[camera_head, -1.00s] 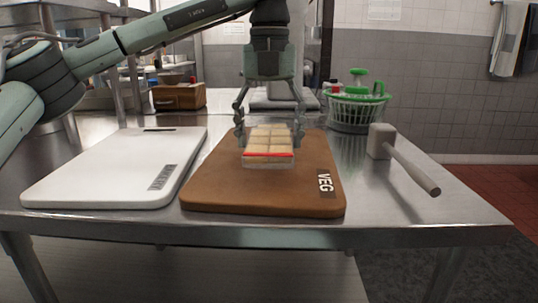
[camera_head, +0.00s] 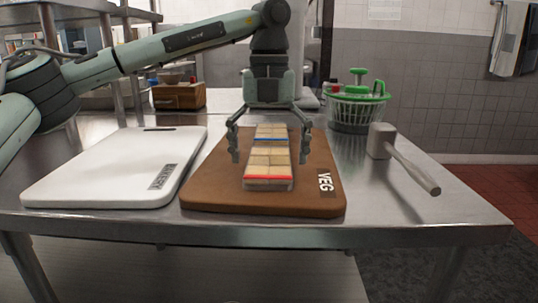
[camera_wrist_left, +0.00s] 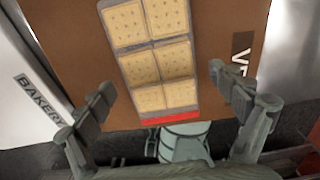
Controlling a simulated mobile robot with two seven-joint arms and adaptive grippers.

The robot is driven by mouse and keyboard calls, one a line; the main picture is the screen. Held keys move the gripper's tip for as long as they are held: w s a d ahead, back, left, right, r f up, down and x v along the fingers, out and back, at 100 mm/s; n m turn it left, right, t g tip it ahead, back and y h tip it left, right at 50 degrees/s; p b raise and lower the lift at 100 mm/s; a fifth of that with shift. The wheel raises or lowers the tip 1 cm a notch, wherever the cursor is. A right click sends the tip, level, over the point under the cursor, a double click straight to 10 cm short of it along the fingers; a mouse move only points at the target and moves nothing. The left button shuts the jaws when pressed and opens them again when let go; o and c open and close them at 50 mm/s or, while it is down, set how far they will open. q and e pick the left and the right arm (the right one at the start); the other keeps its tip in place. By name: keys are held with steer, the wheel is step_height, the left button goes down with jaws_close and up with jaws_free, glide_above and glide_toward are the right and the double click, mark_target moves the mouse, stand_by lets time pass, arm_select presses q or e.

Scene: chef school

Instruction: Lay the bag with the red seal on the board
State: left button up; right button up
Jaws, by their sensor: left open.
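The bag with the red seal (camera_head: 268,163) lies flat on the brown board (camera_head: 215,185) marked VEG, with its red strip toward the front edge. It shows as pale square crackers in clear wrap, also in the left wrist view (camera_wrist_left: 163,62). Behind it on the same board is a bag with a blue seal (camera_head: 271,132); I cannot tell whether the two touch. My left gripper (camera_head: 270,155) is open, with one finger on each side of the bags and a gap to them. In the left wrist view its open fingers (camera_wrist_left: 162,82) flank the red-sealed bag.
A white board (camera_head: 105,175) marked BAKERY lies left of the brown one. A wooden box (camera_head: 179,96) is at the back left. The table's front edge is close to the boards.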

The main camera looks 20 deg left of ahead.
mark_target(269, 161)
steer(key=shift+f, duration=0.1)
arm_select(q)
steer(key=shift+r, duration=0.6)
step_height(269, 161, up, 11)
steer(key=p, duration=0.1)
arm_select(e)
steer(key=shift+f, duration=1.65)
